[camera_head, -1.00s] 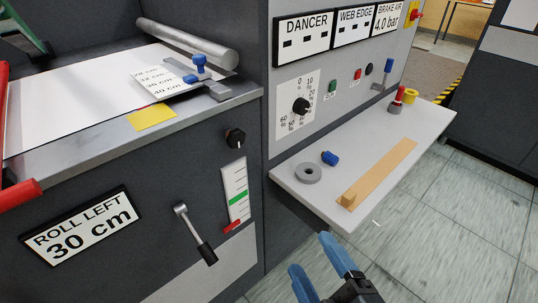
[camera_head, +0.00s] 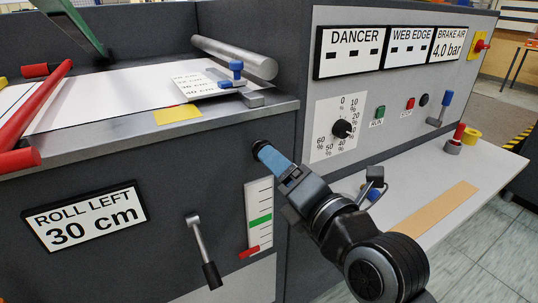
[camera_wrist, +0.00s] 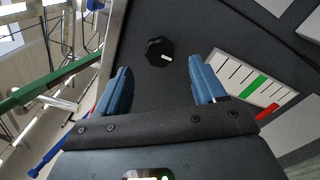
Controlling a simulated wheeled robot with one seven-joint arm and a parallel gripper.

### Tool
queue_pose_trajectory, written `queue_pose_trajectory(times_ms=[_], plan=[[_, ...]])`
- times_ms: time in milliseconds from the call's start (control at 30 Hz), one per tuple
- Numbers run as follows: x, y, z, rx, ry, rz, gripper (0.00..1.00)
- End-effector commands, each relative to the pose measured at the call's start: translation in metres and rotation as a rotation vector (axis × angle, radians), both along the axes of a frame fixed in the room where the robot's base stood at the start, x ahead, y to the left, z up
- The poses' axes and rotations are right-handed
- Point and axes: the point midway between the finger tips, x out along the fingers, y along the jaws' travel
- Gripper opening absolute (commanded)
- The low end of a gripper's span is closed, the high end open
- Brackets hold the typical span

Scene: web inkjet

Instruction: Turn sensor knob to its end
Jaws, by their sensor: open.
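A small black knob (camera_wrist: 160,51) with a white pointer mark sits on the dark panel, left of a scale with a green band (camera_wrist: 257,86). In the wrist view it lies between and a little beyond my two blue fingers. In the head view only a bit of this knob (camera_head: 257,143) shows past the fingers. My gripper (camera_head: 266,152) is open and points at the panel, with its fingers on either side of the knob's line. Another black knob (camera_head: 342,129) sits on a percent dial at the right. No label reads "sensor".
A crank lever (camera_head: 201,245) sticks out of the panel, below and left of my gripper. A grey shelf (camera_head: 490,178) juts out at the right with a wooden strip (camera_head: 432,213). A red bar (camera_head: 45,110) lies at the left, over the white web.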

Motion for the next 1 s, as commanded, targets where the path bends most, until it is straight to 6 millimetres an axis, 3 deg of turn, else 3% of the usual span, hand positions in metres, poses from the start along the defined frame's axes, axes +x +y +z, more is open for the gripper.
queue_pose_trajectory(times_ms=[333,733,1000], plan=[[0.04,0.027,0.002,0.001,0.001,0.0,0.7],[0.047,0.031,0.0,0.002,0.0,-0.003,0.7],[0.046,0.031,0.0,0.002,0.0,-0.003,0.44]])
